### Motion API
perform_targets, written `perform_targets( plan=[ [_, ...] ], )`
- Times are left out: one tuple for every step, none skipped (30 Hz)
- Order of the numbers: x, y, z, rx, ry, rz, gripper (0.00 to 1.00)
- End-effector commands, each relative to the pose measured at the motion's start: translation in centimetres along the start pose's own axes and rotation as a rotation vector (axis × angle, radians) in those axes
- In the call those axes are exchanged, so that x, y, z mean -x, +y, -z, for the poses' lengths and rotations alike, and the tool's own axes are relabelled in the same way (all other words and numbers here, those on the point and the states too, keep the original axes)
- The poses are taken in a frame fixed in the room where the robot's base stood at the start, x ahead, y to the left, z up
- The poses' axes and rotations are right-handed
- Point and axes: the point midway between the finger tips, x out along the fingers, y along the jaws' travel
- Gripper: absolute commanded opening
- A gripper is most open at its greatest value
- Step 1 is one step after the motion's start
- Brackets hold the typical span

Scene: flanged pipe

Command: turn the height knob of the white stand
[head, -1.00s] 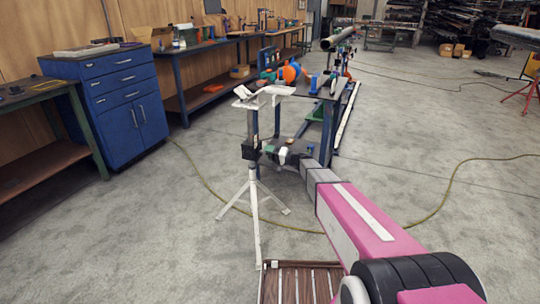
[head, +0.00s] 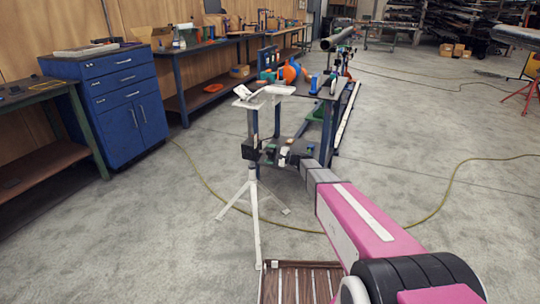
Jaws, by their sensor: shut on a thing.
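The white stand (head: 254,215) stands upright on splayed legs on the concrete floor, left of my arm. Its white V-shaped head (head: 264,93) is at the top, and a dark block (head: 250,149) sits around its post at mid-height. My gripper (head: 268,152) reaches the stand from the right at the height of this block. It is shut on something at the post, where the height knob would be. The knob itself is hidden by the gripper or too small to make out.
A blue cabinet (head: 125,95) and long workbenches line the left wall. A slatted wooden surface (head: 300,283) is below my arm. A hose (head: 440,205) crosses otherwise open floor.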

Motion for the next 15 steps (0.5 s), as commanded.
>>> perform_targets(
  plan=[
    [0.11,0.09,0.03,-0.013,0.001,-0.002,0.49],
    [0.11,0.09,0.03,-0.02,0.001,-0.002,0.49],
    [0.11,0.09,0.03,-0.029,0.001,-0.002,0.49],
    [0.11,0.09,0.03,-0.034,0.001,-0.002,0.49],
    [0.11,0.09,0.03,-0.038,0.001,-0.002,0.49],
    [0.11,0.09,0.04,-0.042,0.001,-0.002,0.49],
    [0.11,0.09,0.04,-0.045,0.001,-0.002,0.49],
    [0.11,0.09,0.04,-0.047,0.001,-0.002,0.49],
    [0.11,0.09,0.04,-0.049,0.001,-0.002,0.49],
    [0.11,0.1,0.04,-0.05,0.001,-0.002,0.49],
    [0.11,0.1,0.04,-0.051,0.001,-0.002,0.49],
    [0.11,0.1,0.04,-0.051,0.001,-0.002,0.49],
    [0.11,0.1,0.04,-0.051,0.002,-0.002,0.49],
    [0.11,0.1,0.04,-0.051,0.002,-0.002,0.49],
    [0.11,0.1,0.04,-0.05,0.002,-0.002,0.49]
  ],
)
